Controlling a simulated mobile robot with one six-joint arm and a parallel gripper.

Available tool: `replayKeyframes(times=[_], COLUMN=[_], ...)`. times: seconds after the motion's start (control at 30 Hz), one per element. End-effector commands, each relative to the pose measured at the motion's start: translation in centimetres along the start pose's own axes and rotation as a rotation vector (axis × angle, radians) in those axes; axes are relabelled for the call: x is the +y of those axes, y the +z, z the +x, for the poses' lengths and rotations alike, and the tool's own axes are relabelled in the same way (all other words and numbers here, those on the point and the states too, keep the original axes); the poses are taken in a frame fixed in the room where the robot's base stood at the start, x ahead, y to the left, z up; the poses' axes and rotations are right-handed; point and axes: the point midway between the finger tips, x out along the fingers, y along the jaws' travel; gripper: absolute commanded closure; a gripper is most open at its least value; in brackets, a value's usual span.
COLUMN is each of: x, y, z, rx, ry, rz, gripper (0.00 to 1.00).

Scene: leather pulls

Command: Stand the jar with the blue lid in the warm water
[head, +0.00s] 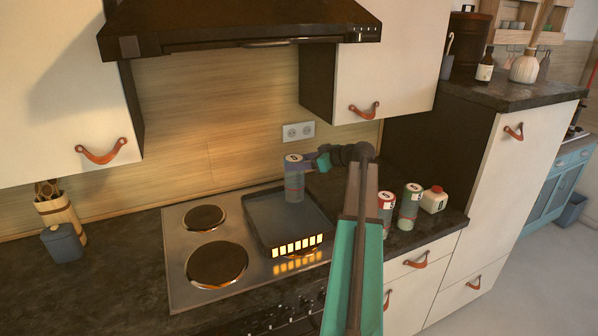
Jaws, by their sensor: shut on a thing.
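A jar with a grey-blue side, a thin red band and a pale marked disc on its lid (294,186) is upright in my gripper (303,161). My gripper comes from the right and is shut around the jar's upper part. The jar is over the back part of a dark square pan (253,234), inside its rim in the picture. I cannot tell whether its base touches the pan floor or hangs just above it. The water's surface is hard to make out. The fingers hide part of the lid's edge.
The pan sits on the right of the steel hob (178,262), its front showing a row of bright yellow cells. Right of my arm stand a red-lidded jar (387,207), a green jar (409,207) and a white bottle with a red cap (434,200). The hood (240,25) hangs above.

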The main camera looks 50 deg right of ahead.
Motion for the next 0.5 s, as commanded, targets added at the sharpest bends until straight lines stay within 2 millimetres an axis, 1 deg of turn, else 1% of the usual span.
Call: replayKeyframes(times=[0.07, 0.23, 0.5], x=[0.0, 0.0, -0.1], y=[-0.2, 0.3, 2.0], z=[0.0, 0.2, 0.9], rx=[0.003, 0.003, 0.003], ry=[0.000, -0.001, 0.000], rz=[0.000, 0.001, 0.002], gripper=[1.00, 1.00, 1.00])
